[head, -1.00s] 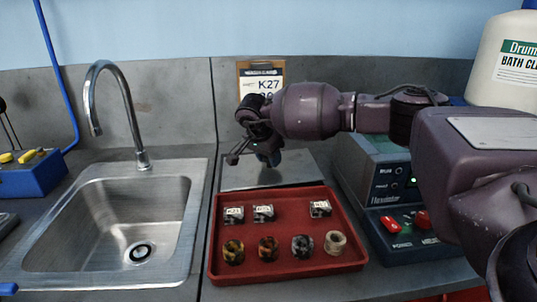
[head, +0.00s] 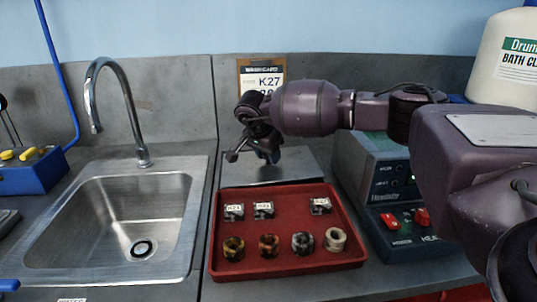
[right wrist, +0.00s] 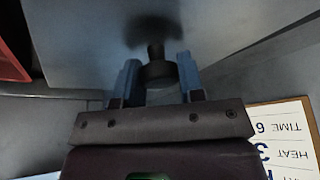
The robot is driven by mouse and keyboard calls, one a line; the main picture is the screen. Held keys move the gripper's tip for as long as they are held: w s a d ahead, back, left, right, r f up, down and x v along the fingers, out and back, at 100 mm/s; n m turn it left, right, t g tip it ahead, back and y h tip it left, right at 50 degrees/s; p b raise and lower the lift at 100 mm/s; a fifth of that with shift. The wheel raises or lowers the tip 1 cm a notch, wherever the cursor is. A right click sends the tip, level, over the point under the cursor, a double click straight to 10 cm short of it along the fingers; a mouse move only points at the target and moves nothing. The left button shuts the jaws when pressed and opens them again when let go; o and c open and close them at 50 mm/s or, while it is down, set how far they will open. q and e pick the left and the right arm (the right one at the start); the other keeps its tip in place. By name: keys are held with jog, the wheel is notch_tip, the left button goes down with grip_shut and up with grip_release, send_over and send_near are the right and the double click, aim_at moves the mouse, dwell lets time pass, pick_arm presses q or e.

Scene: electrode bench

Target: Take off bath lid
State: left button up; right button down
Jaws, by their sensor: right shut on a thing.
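The bath lid (head: 300,165) is a flat grey plate behind the red tray. In the right wrist view the lid (right wrist: 85,45) has a dark knob (right wrist: 158,70) on a short stem. My right gripper (head: 268,157) reaches down over the lid. In the right wrist view its two blue fingers (right wrist: 158,78) are on either side of the knob, shut on it. The lid looks level; I cannot tell whether it rests on the bath. The bath's inside is hidden. My left gripper is not in view.
The red tray (head: 285,273) with small labelled blocks and several rings stands in front of the lid. A heater unit (head: 395,222) is close on the right, a sink (head: 110,225) on the left. A card on a clipboard (head: 262,75) leans behind.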

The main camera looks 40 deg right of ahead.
jog(key=shift+f, duration=0.15)
dwell(0.4)
jog(key=shift+c, duration=0.8)
grip_release()
jog(key=shift+f, duration=0.1)
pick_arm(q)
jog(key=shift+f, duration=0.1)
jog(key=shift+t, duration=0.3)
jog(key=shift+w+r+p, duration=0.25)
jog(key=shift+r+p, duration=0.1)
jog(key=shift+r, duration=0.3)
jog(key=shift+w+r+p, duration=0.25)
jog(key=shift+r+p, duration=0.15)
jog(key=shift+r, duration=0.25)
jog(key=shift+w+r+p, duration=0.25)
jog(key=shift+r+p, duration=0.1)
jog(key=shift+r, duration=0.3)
pick_arm(e)
jog(key=shift+r, duration=3.55)
jog(key=shift+r, duration=0.1)
